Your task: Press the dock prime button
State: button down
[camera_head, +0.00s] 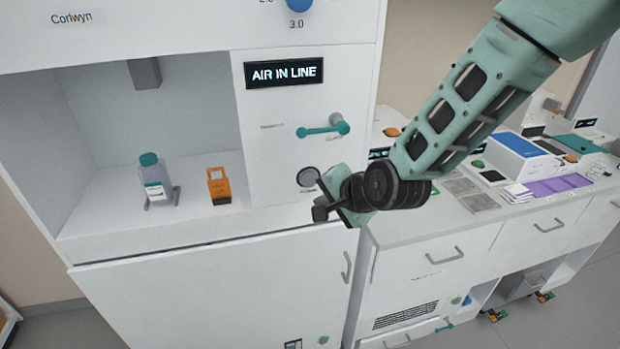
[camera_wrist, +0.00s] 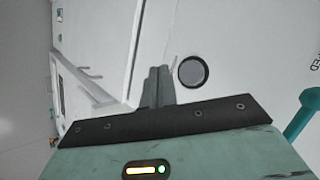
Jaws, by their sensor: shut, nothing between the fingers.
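My gripper (camera_head: 322,211) is in front of the panel, slightly below and right of the button in the head view. In the wrist view its fingers (camera_wrist: 158,86) are together with nothing between them. I see a gap in the picture between fingers and button; whether they touch the panel is not clear.
A teal lever (camera_head: 323,131) sticks out above the button, under a display (camera_head: 284,73) reading AIR IN LINE. A teal-capped bottle (camera_head: 155,180) and an orange clip-like part (camera_head: 218,186) stand in the bay. A counter (camera_head: 410,228) with devices lies to the right.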

aim_at(308, 186)
jog(key=shift+w+a, duration=0.25)
jog(key=shift+w, duration=0.55)
jog(key=shift+w+a, duration=0.25)
jog(key=shift+w, duration=0.6)
jog(key=shift+w+a, duration=0.25)
jog(key=shift+w, duration=0.55)
jog(key=shift+w+a, duration=0.1)
jog(key=shift+w, duration=0.3)
jog(key=shift+w+a, duration=0.15)
jog(key=shift+w, duration=0.35)
dwell(0.7)
jog(key=shift+s+b, duration=0.15)
jog(key=shift+b, duration=0.15)
jog(key=shift+s+d, duration=0.3)
jog(key=shift+s, duration=0.45)
jog(key=shift+s+d+b, duration=0.2)
jog(key=shift+s+b, duration=0.05)
jog(key=shift+s, duration=0.55)
jog(key=shift+s+d+b, duration=0.2)
jog(key=shift+s+d, duration=0.05)
jog(key=shift+s, duration=0.55)
jog(key=shift+s+d+b, duration=0.2)
jog(key=shift+s+b, duration=0.05)
jog(key=shift+s, duration=0.55)
dwell(0.5)
